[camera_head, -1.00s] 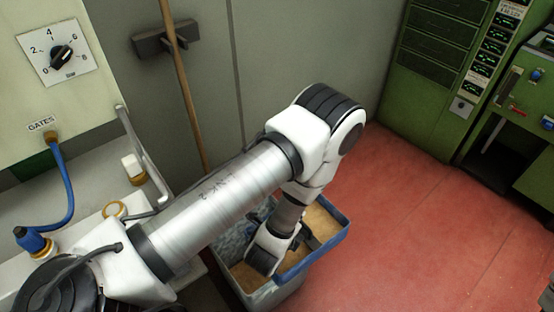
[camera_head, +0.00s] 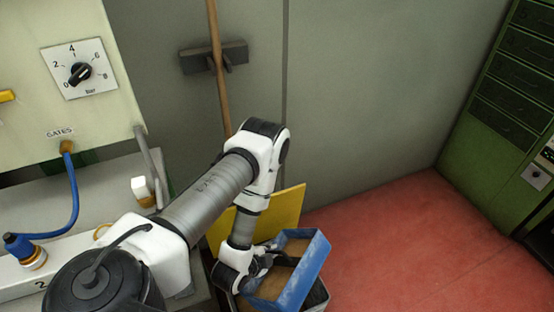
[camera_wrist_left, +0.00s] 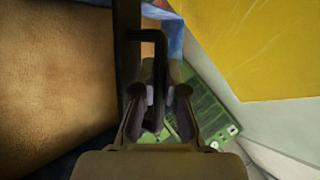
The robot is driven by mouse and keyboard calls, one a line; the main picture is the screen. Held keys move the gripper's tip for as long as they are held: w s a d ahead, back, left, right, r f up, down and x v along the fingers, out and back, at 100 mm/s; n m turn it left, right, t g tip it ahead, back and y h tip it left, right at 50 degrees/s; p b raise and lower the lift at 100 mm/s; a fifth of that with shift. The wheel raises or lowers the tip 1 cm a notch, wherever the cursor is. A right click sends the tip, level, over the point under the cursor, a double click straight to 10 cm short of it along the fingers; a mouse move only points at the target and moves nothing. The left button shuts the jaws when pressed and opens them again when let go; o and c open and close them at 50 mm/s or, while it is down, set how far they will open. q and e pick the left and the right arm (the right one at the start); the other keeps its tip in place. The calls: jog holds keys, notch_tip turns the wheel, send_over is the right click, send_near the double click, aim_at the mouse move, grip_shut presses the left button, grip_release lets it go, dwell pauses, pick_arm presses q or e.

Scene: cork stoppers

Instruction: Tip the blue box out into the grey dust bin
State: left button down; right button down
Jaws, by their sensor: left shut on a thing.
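The blue box (camera_head: 318,258) is in the head view, tilted over, with a brown inner surface showing. My left gripper (camera_head: 268,260) is shut on it at its left side. In the left wrist view the fingers (camera_wrist_left: 158,112) close around a dark handle bar (camera_wrist_left: 160,60), and the brown inside fills the left. The grey dust bin (camera_head: 322,302) shows as a rim just below the box; most of it is hidden behind the box and cut off by the frame. I cannot tell whether any contents have fallen. My right gripper is out of view.
A yellow panel (camera_head: 284,210) stands close behind the box and my wrist. A cream gauge cabinet (camera_head: 100,110) and a counter with a blue hose (camera_head: 72,195) are at left. A broom (camera_head: 215,58) leans on the wall. Red floor (camera_head: 400,240) is clear at right.

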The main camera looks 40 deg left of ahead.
pick_arm(q)
jog(key=a+f+h+b, duration=0.1)
jog(key=a+f+n+h+b, duration=0.1)
jog(key=f, duration=0.1)
jog(key=shift+s+a+f, duration=0.1)
jog(key=shift+s+a, duration=0.05)
jog(key=shift+s, duration=0.05)
jog(key=shift+a+f+n+t+h, duration=0.1)
jog(key=shift+a+n+t+h, duration=0.2)
jog(key=shift+a+n+h, duration=0.15)
jog(key=shift+s+a+f+n+t+h+b, duration=0.1)
jog(key=shift+a+f+n+t+h+b, duration=0.1)
jog(key=shift+a+f+n+h+b, duration=0.25)
jog(key=shift+s+a+f+n+t+h+b, duration=0.1)
jog(key=shift+a+n+t+h+b, duration=0.15)
jog(key=shift+h, duration=0.35)
